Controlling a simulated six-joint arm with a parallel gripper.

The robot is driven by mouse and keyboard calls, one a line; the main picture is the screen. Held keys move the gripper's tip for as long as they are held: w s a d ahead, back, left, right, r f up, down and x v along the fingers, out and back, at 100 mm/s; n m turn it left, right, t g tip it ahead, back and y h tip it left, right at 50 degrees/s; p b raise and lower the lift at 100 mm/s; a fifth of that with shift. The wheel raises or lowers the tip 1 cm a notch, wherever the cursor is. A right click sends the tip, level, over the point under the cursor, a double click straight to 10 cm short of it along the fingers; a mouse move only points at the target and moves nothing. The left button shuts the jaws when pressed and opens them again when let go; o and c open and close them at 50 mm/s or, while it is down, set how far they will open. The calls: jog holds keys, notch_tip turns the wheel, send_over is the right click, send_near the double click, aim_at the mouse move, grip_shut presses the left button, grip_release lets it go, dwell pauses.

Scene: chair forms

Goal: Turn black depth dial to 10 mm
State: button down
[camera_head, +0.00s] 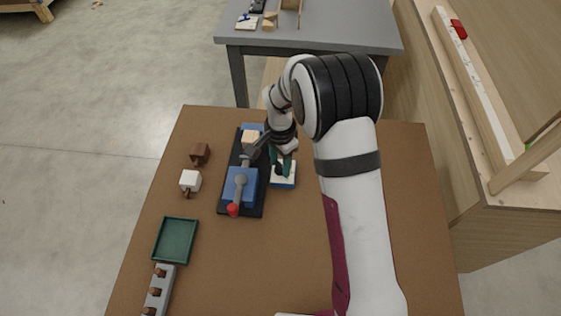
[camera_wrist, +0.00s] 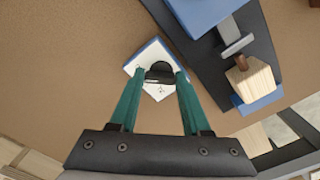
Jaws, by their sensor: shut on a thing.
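The black depth dial (camera_wrist: 160,72) sits on a small block with a white top plate and blue edge. The block also shows in the head view (camera_head: 285,182), right of the clamp fixture. My gripper (camera_wrist: 159,78) has green fingers, one on each side of the dial, and is shut on it. In the head view my gripper (camera_head: 283,166) comes down over the block and hides much of the dial. Markings on the white plate (camera_wrist: 157,90) are too small to read, so I cannot tell the dial's setting.
Beside the block stands a dark base (camera_head: 225,207) with a blue clamp (camera_head: 248,187), a red-tipped lever (camera_head: 233,209) and a wooden piece (camera_wrist: 254,82). A green tray (camera_head: 175,240), a grey rack (camera_head: 158,292), a brown block (camera_head: 200,152) and a white block (camera_head: 190,180) are at left.

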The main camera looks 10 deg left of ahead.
aim_at(280, 166)
jog(key=shift+m, duration=0.7)
jog(key=shift+c, duration=1.8)
grip_release()
notch_tip(280, 166, up, 16)
jog(key=shift+f, duration=0.1)
